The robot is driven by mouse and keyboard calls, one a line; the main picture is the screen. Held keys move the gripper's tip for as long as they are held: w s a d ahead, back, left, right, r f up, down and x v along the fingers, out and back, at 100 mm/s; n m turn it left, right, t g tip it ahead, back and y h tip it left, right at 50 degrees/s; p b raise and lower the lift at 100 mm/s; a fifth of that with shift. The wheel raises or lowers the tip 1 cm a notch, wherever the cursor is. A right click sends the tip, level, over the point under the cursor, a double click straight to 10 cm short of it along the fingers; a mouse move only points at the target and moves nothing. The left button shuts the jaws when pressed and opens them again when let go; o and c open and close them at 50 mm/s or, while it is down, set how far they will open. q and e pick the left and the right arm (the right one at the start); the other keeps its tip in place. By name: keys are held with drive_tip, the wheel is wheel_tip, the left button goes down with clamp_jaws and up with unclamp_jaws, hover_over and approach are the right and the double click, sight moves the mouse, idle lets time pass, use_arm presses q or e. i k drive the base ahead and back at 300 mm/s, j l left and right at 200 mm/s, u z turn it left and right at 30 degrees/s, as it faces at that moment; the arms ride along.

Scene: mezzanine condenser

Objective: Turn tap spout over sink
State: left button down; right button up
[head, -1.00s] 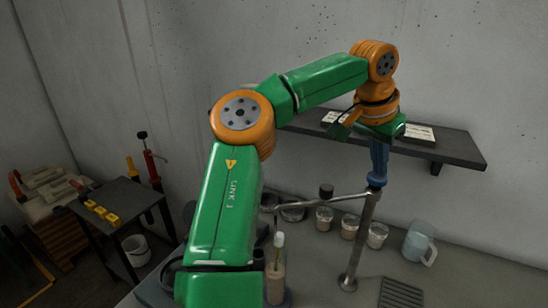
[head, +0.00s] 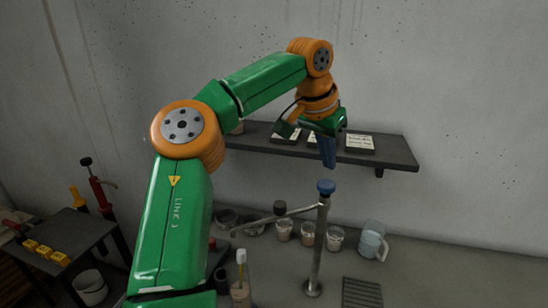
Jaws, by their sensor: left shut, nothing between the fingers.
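The metal tap (head: 318,245) stands upright on the counter, with a blue cap (head: 326,187) on top. Its thin spout (head: 275,219) reaches out to the left, ending close to my left arm. My left gripper (head: 328,165) is shut and empty, its blue fingers pointing down above the cap with a clear gap. I cannot make out a sink basin; my left arm covers part of the counter on the left. My right gripper is out of view.
Several cups (head: 308,235) and a clear jug (head: 373,240) stand behind the tap. A wall shelf (head: 395,152) with cards is behind my gripper.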

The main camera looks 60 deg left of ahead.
sight(277, 214)
drive_tip(key=k, duration=1.5)
